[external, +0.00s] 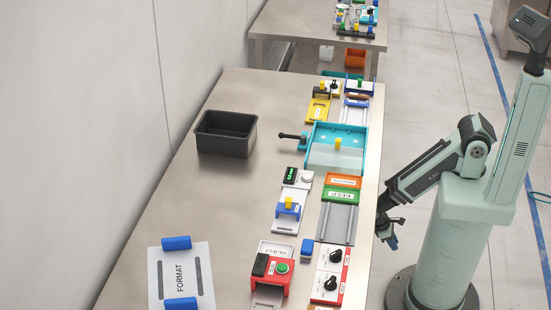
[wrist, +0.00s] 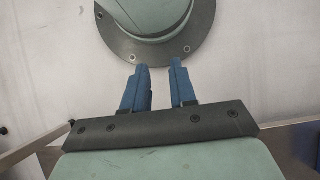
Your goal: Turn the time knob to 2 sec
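A red-edged panel (external: 318,287) with a white face carries two black knobs, an upper one (external: 335,256) and a lower one (external: 331,284). It lies near the right edge of the table in the external view. The labels and dial marks are too small to read, so I cannot tell which knob is the time knob or where either points. My gripper (external: 391,241) hangs just off the table's right edge, above and to the right of the panel in the picture, touching neither knob. In the wrist view my gripper (wrist: 159,70) has its blue fingers apart with nothing between them.
A red box with a green button (external: 282,268) stands left of the panel. A small blue block (external: 307,249) and a grey tray (external: 337,224) lie close by. A black bin (external: 226,134) stands farther back. The table's (external: 215,220) middle is mostly clear.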

